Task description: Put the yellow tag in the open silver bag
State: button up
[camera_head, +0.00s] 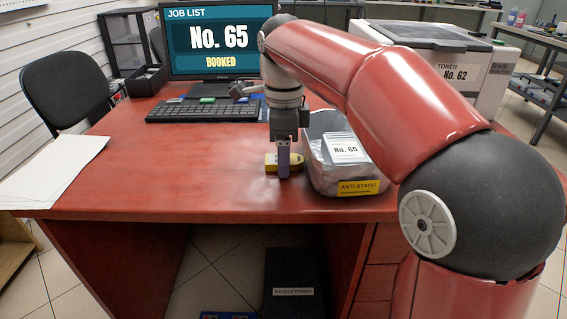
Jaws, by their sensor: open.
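The yellow tag (270,164) lies on the red desk, with part of it hidden behind a finger of my gripper. The open silver bag (318,172) stands just to the right of it, with a yellow "ANTI-STATIC" label on its front and a white "No. 65" card at its top. My gripper (284,172) points down at the yellow tag and is open. Its near finger covers the middle of the tag, so I cannot tell whether the fingers touch it.
A keyboard (203,111) and a monitor (219,42) reading "No. 65 BOOKED" stand behind. A toner box (462,80) marked "No. 62" is at the back right. White paper (52,170) lies at the left. The desk (170,165) is clear left of my gripper.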

jog(key=c, duration=1.1)
jog(key=shift+r, duration=0.1)
jog(key=shift+c, duration=0.2)
